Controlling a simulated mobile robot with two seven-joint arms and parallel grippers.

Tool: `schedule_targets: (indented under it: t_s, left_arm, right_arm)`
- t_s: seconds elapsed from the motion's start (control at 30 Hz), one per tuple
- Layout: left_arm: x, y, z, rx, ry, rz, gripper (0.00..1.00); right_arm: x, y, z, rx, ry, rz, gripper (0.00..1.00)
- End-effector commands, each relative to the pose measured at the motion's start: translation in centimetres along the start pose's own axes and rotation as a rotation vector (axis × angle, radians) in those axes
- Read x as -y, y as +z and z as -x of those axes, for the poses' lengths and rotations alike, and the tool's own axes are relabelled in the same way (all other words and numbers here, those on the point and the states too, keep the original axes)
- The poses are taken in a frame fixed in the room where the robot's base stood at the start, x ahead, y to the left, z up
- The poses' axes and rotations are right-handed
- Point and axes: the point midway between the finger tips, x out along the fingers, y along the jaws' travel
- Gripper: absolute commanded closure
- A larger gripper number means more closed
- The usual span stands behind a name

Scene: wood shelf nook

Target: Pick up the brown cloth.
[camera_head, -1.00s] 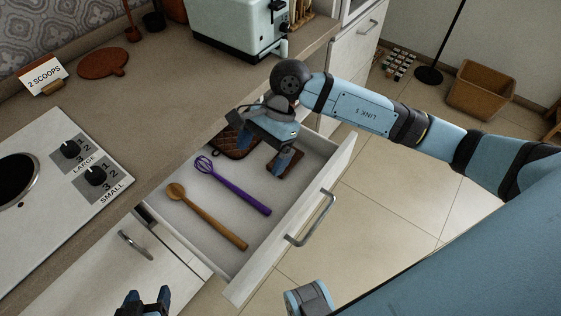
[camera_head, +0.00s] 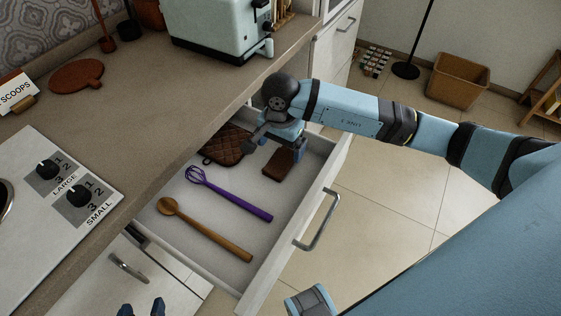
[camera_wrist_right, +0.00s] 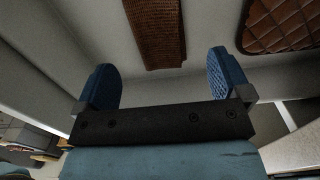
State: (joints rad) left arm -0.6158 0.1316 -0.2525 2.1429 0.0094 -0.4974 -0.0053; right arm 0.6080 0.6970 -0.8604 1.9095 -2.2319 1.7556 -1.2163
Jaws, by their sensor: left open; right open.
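The brown cloth (camera_head: 278,164) is a small flat dark brown piece on the floor of the open drawer, towards its right end. The right wrist view shows it as a woven brown strip (camera_wrist_right: 155,35). My right gripper (camera_head: 288,137) is inside the drawer area, beside the cloth at its far side. In the right wrist view its two blue fingers (camera_wrist_right: 160,75) are spread apart with nothing between them, and the cloth lies ahead of the gap. My left gripper (camera_head: 142,307) is at the bottom edge, open, empty and partly cut off.
The drawer (camera_head: 325,170) also holds a quilted brown pot holder (camera_head: 226,146), a purple whisk (camera_head: 235,196) and a wooden spoon (camera_head: 205,230). The drawer walls stand close around my right gripper. The counter (camera_head: 150,110) overhangs the drawer's back; a toaster (camera_head: 215,25) stands on it.

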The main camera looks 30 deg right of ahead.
Motion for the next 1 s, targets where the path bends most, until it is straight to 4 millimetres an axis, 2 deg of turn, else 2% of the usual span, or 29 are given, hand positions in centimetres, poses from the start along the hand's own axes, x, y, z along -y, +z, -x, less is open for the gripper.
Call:
schedule_targets:
  t_s: [0.37, 0.67, 0.9, 1.0]
  left_arm:
    - [0.0, -0.1, -0.1, -0.011, 0.002, 0.002, 0.36]
    - [0.0, -0.5, 0.0, -0.017, 0.003, 0.002, 0.36]
    - [0.0, -0.2, -0.1, -0.011, 0.003, 0.001, 0.36]
    - [0.0, -0.1, -0.1, -0.009, 0.003, 0.001, 0.36]
  right_arm:
    - [-0.1, 0.0, -4.8, 0.003, 0.002, -0.001, 0.04]
    - [0.0, 0.0, -5.3, 0.001, 0.0, 0.0, 0.04]
    - [0.0, 0.0, -5.3, 0.001, 0.0, 0.0, 0.57]
    - [0.0, 0.0, -5.3, 0.001, 0.0, 0.0, 0.57]
